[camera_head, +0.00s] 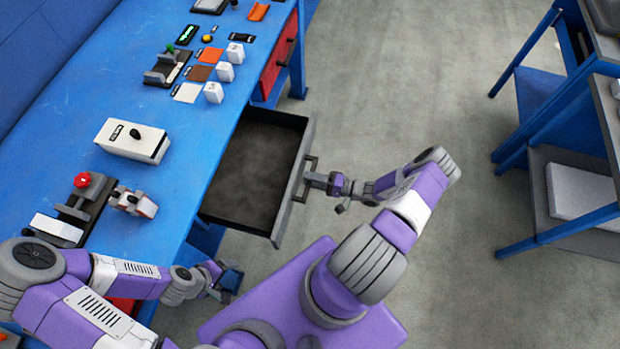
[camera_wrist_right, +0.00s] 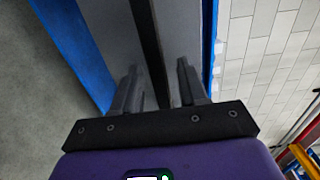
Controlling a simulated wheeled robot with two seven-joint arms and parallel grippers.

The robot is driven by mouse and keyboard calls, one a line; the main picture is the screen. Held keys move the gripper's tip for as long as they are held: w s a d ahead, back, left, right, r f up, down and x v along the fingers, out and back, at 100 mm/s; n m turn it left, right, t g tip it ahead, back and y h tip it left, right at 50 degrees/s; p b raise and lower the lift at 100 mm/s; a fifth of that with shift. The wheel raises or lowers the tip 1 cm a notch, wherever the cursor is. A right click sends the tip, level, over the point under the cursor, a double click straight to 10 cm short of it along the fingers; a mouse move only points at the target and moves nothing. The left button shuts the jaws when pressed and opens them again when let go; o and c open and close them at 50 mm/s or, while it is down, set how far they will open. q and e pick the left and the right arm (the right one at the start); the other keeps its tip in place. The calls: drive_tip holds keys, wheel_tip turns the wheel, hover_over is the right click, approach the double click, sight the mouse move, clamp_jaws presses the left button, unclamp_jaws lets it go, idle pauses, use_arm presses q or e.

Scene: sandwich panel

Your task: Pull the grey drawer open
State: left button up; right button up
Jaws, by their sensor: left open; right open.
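The grey drawer (camera_head: 293,190) stands well out from under the blue workbench, and its dark inside looks empty. Its handle (camera_head: 308,164) is on the front face. My right gripper (camera_head: 314,180) is at that handle. In the right wrist view, its two fingers (camera_wrist_right: 158,88) are apart, with the dark handle bar (camera_wrist_right: 147,38) running between them and the grey drawer front behind. Whether the fingers touch the bar cannot be told. My left gripper (camera_head: 226,284) is open and low beside the bench's front edge, away from the drawer.
The blue bench (camera_head: 190,130) carries a white box (camera_head: 132,140), a red-button device (camera_head: 82,190) and several small blocks and switches. A red drawer (camera_head: 278,62) is farther along. A blue-framed shelf unit (camera_head: 560,130) stands right; grey floor between is clear.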

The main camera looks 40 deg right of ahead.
drive_tip(key=v, duration=0.6)
drive_tip(key=shift+s+d, duration=0.25)
drive_tip(key=shift+s, duration=0.1)
